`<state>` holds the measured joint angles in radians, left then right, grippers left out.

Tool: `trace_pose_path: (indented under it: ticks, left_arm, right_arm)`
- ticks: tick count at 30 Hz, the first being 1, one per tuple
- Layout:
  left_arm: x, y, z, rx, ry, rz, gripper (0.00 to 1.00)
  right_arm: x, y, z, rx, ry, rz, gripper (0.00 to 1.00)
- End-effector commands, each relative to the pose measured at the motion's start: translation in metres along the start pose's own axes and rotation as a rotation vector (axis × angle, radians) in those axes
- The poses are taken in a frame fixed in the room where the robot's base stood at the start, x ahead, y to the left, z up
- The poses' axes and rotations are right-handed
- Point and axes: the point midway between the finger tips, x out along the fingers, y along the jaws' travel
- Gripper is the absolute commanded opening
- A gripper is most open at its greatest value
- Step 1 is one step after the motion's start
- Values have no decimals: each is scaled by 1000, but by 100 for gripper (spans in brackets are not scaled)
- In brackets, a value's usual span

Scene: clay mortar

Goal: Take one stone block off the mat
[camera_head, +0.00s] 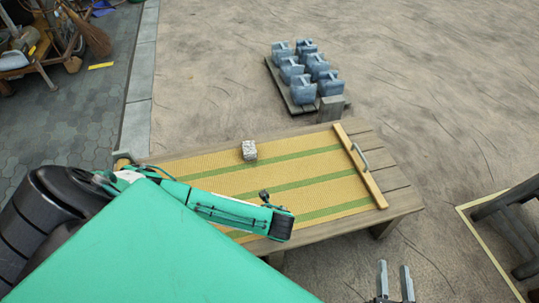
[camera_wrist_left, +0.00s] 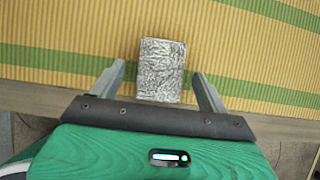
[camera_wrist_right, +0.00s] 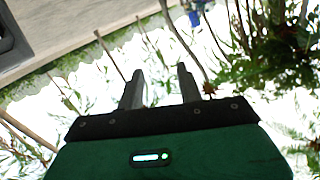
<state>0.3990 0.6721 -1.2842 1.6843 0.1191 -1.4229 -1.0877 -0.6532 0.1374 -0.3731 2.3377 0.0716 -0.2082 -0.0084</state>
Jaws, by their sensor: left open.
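In the head view a grey, rough stone block (camera_head: 249,150) rests on the far part of the yellow mat with green stripes (camera_head: 300,172). In the left wrist view a grey stone block (camera_wrist_left: 161,70) lies on the mat near its edge; I cannot tell if it is the same block. My left gripper (camera_wrist_left: 163,78) is open, with the block lined up between its fingers and a gap on each side. My right gripper (camera_head: 395,272) is open and empty, beyond the table's near right side.
The mat lies on a wooden table (camera_head: 395,190). A wooden bar with a metal handle (camera_head: 359,165) crosses its right end. Several blue-grey weights (camera_head: 303,90) stand on a low pallet behind. A dark wooden frame (camera_head: 510,222) is at right, and a cluttered cart (camera_head: 30,62) at upper left.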

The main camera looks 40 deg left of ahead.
Motion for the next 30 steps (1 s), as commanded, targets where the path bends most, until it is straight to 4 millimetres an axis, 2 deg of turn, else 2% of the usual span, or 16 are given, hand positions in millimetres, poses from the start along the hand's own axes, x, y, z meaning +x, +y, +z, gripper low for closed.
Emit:
trace_pose_path:
  ticks: [4,9,18,20,28,30]
  left_arm:
    - [16,0,0,0,-1,0,78]
    - [26,0,1,1,-2,1,78]
    - [27,0,1,1,-1,0,78]
    - [27,0,1,1,-1,0,68]
    - [27,0,1,1,-1,0,15]
    - [26,0,2,0,-1,-1,15]
  right_arm:
    - [7,6,-28,-22,148,5,36]
    - [8,10,-50,-37,252,8,36]
    - [8,10,-56,-40,275,8,36]
    - [8,10,-56,-40,275,8,36]
    - [8,10,-56,-40,273,8,36]
    - [8,10,-56,-40,273,8,36]
